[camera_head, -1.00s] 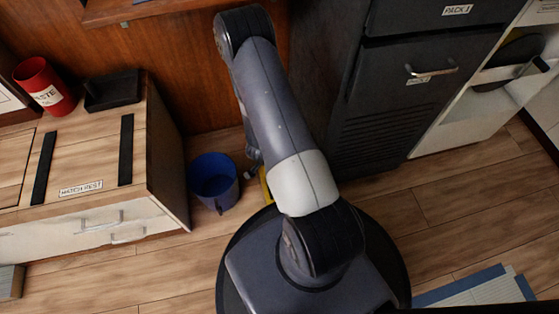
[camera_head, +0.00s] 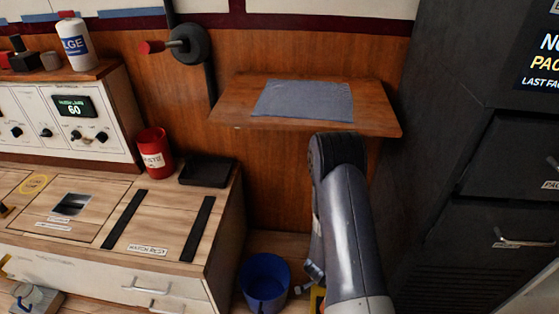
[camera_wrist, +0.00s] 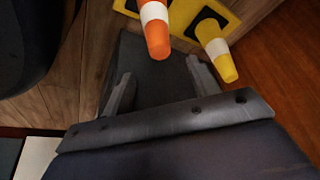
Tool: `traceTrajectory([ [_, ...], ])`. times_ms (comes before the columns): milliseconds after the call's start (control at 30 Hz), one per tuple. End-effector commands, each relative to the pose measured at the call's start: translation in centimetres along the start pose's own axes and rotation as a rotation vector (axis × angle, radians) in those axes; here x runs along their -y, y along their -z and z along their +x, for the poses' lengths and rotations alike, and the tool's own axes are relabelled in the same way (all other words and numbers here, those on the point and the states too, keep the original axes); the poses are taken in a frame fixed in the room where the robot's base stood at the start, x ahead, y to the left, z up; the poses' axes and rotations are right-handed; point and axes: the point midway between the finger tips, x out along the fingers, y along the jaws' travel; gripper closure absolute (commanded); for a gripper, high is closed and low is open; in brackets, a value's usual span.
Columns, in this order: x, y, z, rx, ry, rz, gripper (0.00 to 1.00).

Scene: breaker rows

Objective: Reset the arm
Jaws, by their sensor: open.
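My arm (camera_head: 345,235) rises in the head view from the bottom edge to a dark elbow just in front of a wooden wall shelf, then folds down behind itself. My gripper (camera_wrist: 159,67) shows in the wrist view with its two fingers spread and nothing held between them. It points down toward the floor. A dark grey flat surface lies beyond and between the fingers; I cannot tell what it is. In the head view the gripper end is mostly hidden behind the arm, above the blue bucket's right side.
An orange-white cone (camera_wrist: 156,30) and a yellow-white cone (camera_wrist: 216,50) stand close beyond the fingers. A blue bucket (camera_head: 265,280) is left of my arm. The wooden shelf (camera_head: 230,113) holds a grey cloth (camera_head: 303,100). A counter (camera_head: 225,220) stands left, a dark cabinet (camera_head: 465,130) right.

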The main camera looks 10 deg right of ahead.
Motion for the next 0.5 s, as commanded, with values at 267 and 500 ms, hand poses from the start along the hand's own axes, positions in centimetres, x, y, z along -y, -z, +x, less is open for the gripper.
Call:
traceTrajectory([
  [267, -0.1, -0.2, 6.1, 0.0, -0.002, 0.003, 0.43],
  [500, -0.1, -0.2, 10.6, 0.0, -0.001, 0.002, 0.43],
])
